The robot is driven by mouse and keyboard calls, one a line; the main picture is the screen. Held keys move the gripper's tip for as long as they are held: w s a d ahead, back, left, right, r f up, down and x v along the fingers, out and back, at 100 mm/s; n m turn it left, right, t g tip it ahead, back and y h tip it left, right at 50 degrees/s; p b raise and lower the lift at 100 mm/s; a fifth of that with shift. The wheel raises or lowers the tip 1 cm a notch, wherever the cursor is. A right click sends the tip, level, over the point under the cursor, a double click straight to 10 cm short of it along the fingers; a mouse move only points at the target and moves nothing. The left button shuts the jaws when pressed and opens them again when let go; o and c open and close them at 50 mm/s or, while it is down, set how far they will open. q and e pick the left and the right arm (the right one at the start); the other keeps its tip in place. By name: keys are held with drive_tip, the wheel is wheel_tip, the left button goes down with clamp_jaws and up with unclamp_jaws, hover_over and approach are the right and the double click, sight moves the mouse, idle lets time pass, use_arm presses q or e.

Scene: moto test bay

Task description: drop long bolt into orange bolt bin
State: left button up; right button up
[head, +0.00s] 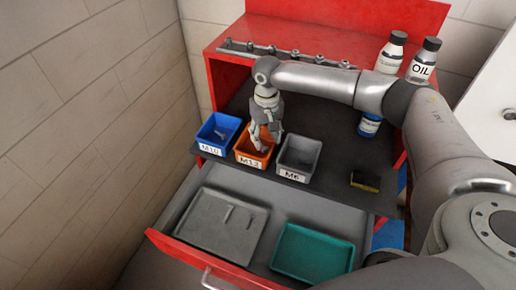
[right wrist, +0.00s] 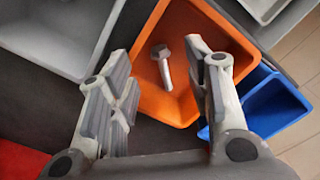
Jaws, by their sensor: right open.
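The orange bolt bin (head: 262,159), labelled M12, stands on the dark shelf between a blue bin and a grey bin. My right gripper (head: 266,136) is pointed down over it, partly hiding its inside. In the right wrist view, the right gripper (right wrist: 160,68) is open, its fingers apart on both sides of a grey bolt (right wrist: 165,68). The bolt shows against the inside of the orange bin (right wrist: 205,22), hex head uppermost in the picture; neither finger visibly touches it. I cannot tell whether it is long. My left gripper is not in view.
The blue bin (head: 208,133), labelled M10, and grey bin (head: 293,176), labelled M6, flank the orange one. Below, a red drawer holds a grey tray (head: 200,240) and an empty teal tray (head: 310,253). Bottles, including an oil bottle (head: 424,60), stand on the upper ledge.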

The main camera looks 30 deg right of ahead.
drive_tip(key=shift+r, duration=0.1)
wheel_tip(320, 180, up, 12)
idle(0.4)
idle(0.3)
